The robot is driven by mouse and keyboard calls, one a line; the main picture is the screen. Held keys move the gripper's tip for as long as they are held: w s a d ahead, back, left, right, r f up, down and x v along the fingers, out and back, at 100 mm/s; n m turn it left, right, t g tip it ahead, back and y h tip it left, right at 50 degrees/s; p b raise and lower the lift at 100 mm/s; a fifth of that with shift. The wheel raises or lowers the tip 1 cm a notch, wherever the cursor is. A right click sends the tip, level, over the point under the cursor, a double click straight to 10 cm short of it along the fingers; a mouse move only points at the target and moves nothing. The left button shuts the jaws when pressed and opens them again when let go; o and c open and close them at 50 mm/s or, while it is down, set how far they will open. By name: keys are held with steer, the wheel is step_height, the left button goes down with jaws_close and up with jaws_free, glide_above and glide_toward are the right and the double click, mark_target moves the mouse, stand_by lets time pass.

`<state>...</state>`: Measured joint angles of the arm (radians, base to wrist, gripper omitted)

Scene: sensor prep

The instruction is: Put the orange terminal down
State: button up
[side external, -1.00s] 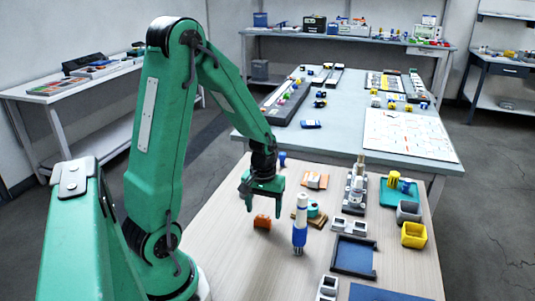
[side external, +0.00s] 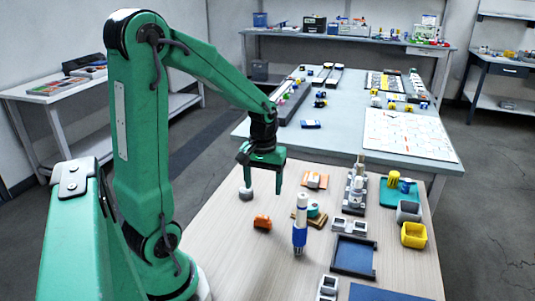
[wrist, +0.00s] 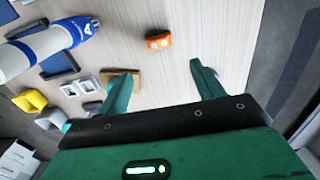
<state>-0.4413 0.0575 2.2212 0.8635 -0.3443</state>
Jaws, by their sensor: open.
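The orange terminal (side external: 262,223) lies on the light wood table in the side view, left of the upright white and blue bottle-like tool. It also shows in the wrist view (wrist: 158,41), ahead of the fingers and apart from them. My gripper (side external: 263,187) is above the table, behind and higher than the terminal in the side view. Its two green fingers are spread with nothing between them, which the wrist view also shows (wrist: 162,70).
The white and blue tool (side external: 300,225) stands just right of the terminal. A small grey cylinder (side external: 245,194) sits beneath the left finger. A yellow bin (side external: 413,235), a grey bin (side external: 408,211) and a dark tray (side external: 354,254) are at right. The table's left front is clear.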

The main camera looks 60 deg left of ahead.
steer(key=shift+r, duration=0.1)
stand_by(0.3)
steer(key=s+d+r+m+t, duration=0.2)
steer(key=s+d+r+m, duration=0.1)
steer(key=d+r, duration=0.3)
steer(key=s+d+r+m+t, duration=0.3)
steer(key=d+r+m, duration=0.3)
steer(key=d, duration=0.2)
steer(key=shift+s+t, duration=0.3)
steer(key=shift+s, duration=0.2)
